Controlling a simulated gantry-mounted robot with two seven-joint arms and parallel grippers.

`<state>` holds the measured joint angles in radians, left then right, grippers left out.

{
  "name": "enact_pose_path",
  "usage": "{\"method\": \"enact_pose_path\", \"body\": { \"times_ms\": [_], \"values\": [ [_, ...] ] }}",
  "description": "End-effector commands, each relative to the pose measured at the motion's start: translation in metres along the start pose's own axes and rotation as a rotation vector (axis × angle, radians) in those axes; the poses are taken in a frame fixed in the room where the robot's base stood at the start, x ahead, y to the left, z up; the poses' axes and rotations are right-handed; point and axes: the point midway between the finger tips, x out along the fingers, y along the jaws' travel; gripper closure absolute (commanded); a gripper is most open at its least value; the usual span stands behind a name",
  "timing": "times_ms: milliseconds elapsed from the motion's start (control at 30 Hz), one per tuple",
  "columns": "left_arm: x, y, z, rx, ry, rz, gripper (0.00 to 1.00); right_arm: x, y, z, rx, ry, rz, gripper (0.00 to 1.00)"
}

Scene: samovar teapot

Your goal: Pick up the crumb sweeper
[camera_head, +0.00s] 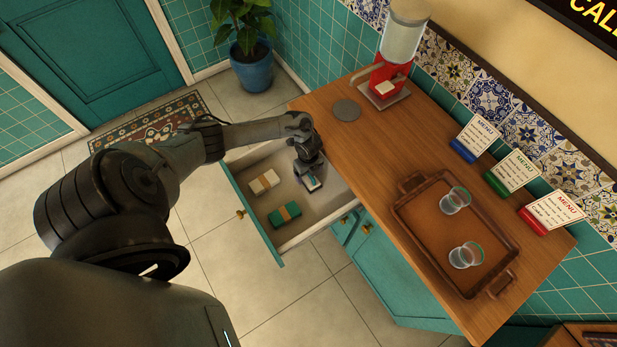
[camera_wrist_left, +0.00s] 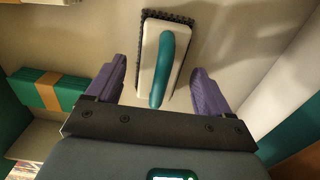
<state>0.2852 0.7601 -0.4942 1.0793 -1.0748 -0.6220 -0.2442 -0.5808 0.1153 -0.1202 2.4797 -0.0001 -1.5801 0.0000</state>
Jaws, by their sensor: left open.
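The crumb sweeper (camera_wrist_left: 162,62) lies in the open drawer. In the left wrist view it has a white body, a teal handle and a dark bristle edge. My left gripper (camera_wrist_left: 163,82) is open, with one purple finger on each side of the sweeper and gaps between fingers and sweeper. In the head view my left gripper (camera_head: 310,175) reaches down into the drawer (camera_head: 235,193), and a small part of the sweeper (camera_head: 311,183) shows beneath it. My right gripper is not in view.
A cream banded bundle (camera_head: 264,182) and a green banded bundle (camera_head: 284,214) lie in the drawer left of the gripper. The drawer walls are close around the hand.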

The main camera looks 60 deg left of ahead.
Motion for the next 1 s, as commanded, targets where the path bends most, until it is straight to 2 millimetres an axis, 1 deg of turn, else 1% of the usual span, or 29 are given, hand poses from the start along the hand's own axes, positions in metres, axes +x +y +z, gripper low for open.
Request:
{"method": "enact_pose_path", "body": {
  "times_ms": [67,400,467,500,767,867,1000],
  "values": [
    [0.000,0.000,0.000,0.000,0.000,0.000,0.21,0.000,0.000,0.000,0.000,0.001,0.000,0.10],
    [0.000,0.000,0.000,0.000,0.000,0.000,0.73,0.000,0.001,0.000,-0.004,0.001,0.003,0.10],
    [0.000,0.000,0.000,0.000,0.000,0.000,0.82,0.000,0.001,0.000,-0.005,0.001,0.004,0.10],
    [-0.001,0.000,0.000,0.000,0.000,0.000,0.85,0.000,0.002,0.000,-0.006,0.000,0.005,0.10],
    [-0.004,0.000,0.000,0.001,0.000,-0.001,0.85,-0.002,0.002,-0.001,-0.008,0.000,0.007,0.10],
    [-0.013,0.000,0.000,0.003,0.001,-0.001,0.85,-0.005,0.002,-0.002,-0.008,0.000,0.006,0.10],
    [-0.035,-0.001,0.001,0.002,-0.001,-0.002,0.85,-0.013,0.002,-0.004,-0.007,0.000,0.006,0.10]
  ]
}}
